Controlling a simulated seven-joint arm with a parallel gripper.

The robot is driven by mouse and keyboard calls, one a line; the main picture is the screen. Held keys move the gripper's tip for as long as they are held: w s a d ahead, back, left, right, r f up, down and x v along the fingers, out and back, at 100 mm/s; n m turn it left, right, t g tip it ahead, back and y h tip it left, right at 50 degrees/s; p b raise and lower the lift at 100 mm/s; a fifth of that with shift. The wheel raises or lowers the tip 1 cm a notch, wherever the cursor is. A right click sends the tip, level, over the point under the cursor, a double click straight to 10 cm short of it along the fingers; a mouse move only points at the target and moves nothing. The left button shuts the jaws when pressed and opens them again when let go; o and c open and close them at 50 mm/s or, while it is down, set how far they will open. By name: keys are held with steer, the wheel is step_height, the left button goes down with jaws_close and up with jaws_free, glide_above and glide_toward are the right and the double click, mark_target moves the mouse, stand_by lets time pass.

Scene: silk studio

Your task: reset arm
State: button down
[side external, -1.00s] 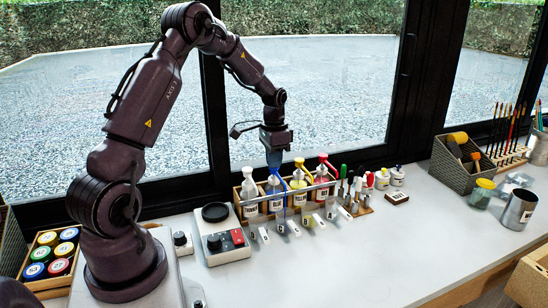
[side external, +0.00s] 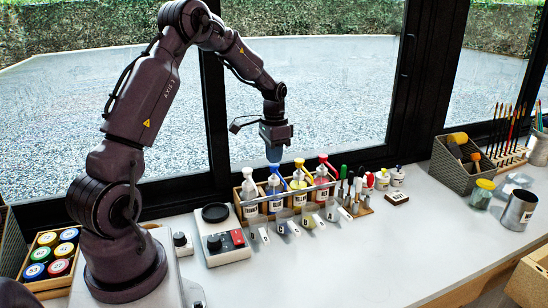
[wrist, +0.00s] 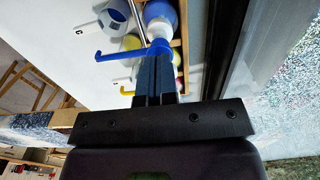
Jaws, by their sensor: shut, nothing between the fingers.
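My gripper (side external: 274,155) is shut and empty. It points down above the wooden rack (side external: 238,207) of pump bottles, just over the blue bottle (side external: 274,188). In the wrist view my gripper's fingers (wrist: 155,75) lie together, with the blue pump spout (wrist: 118,54) just beyond their tips. I cannot tell whether the tips touch the pump. The white (side external: 249,190), yellow (side external: 298,184) and red (side external: 322,175) bottles stand upright in the same rack.
A scale-like device (side external: 222,240) stands left of the rack. Several small tools (side external: 350,190) and little jars (side external: 382,179) stand to its right. The window frame (side external: 360,158) runs close behind. The front middle of the white table (side external: 350,255) is clear.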

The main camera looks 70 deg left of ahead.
stand_by(0.4)
steer(key=shift+r, duration=1.5)
steer(key=shift+s+d+f+n, duration=0.15)
steer(key=shift+f+n, duration=0.1)
steer(key=shift+n, duration=0.25)
steer(key=s+d+r+t, duration=0.2)
steer(key=s+d+r, duration=0.3)
steer(key=d, duration=0.4)
steer(key=s+d+r+t, duration=0.1)
steer(key=s+d+r, duration=0.4)
steer(key=d, duration=0.4)
steer(key=s+d+r+m+t, duration=0.1)
steer(key=s+d+r+t, duration=0.1)
steer(key=s+d+r, duration=0.3)
steer(key=s+d, duration=0.1)
steer(key=d, duration=0.3)
steer(key=shift+d+r+t, duration=0.15)
steer(key=shift+t, duration=0.15)
